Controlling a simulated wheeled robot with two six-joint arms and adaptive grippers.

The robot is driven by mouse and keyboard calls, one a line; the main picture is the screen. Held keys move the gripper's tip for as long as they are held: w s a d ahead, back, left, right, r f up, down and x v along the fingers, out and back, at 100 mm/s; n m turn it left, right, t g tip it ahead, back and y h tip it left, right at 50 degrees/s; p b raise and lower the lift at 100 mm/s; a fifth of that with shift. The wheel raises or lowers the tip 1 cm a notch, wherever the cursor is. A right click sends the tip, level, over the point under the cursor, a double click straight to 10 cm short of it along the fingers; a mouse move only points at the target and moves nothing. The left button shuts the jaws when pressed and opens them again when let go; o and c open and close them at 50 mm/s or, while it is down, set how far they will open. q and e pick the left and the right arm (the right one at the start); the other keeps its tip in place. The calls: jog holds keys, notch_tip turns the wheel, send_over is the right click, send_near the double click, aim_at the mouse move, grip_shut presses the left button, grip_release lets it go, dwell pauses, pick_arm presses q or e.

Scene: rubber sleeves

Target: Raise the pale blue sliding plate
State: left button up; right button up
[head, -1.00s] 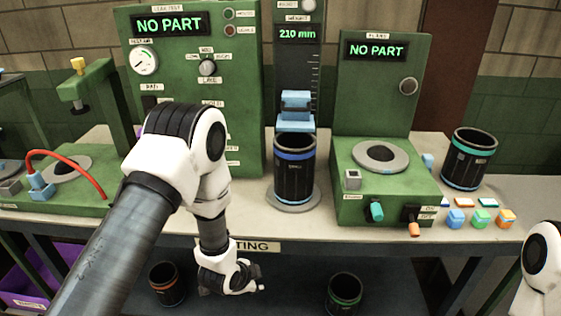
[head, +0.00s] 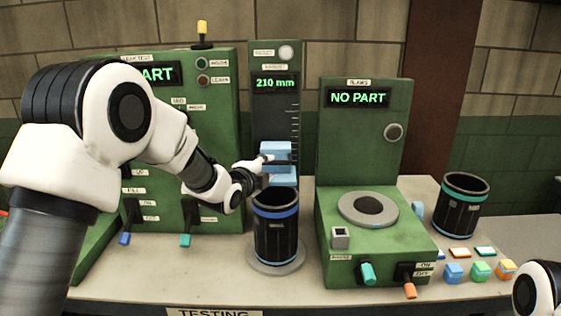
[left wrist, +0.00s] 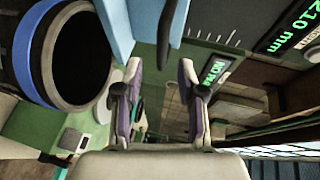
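The pale blue sliding plate (head: 284,177) sits on the upright height gauge (head: 275,112), which reads 210 mm. It is just above a black sleeve with a blue band (head: 276,228), which stands upright on a round grey base. My left gripper (head: 264,167) is at the plate's blue block, partly covering it. In the left wrist view, the left fingers (left wrist: 160,78) are apart, with pale blue parts (left wrist: 117,25) close beyond the tips; contact cannot be told. The sleeve's open top (left wrist: 78,52) lies to the left there. My right gripper is not in view.
A green station reading NO PART (head: 365,150) stands to the right, with a teal-banded sleeve (head: 461,204) beyond it. Another green panel (head: 215,130) stands behind my left arm. Small coloured blocks (head: 481,271) lie at the right front.

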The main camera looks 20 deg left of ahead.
aim_at(274, 162)
pick_arm(q)
jog(key=p+x, duration=0.2)
jog(key=x, duration=0.1)
jog(key=shift+w+a+r, duration=0.1)
jog(key=shift+w+r, duration=0.1)
jog(key=shift+r, duration=0.15)
jog(key=x, duration=0.3)
jog(key=shift+w+f, duration=0.1)
jog(key=shift+f, duration=0.3)
jog(key=shift+s+r+p, duration=0.3)
jog(key=shift+s, duration=0.1)
grip_shut()
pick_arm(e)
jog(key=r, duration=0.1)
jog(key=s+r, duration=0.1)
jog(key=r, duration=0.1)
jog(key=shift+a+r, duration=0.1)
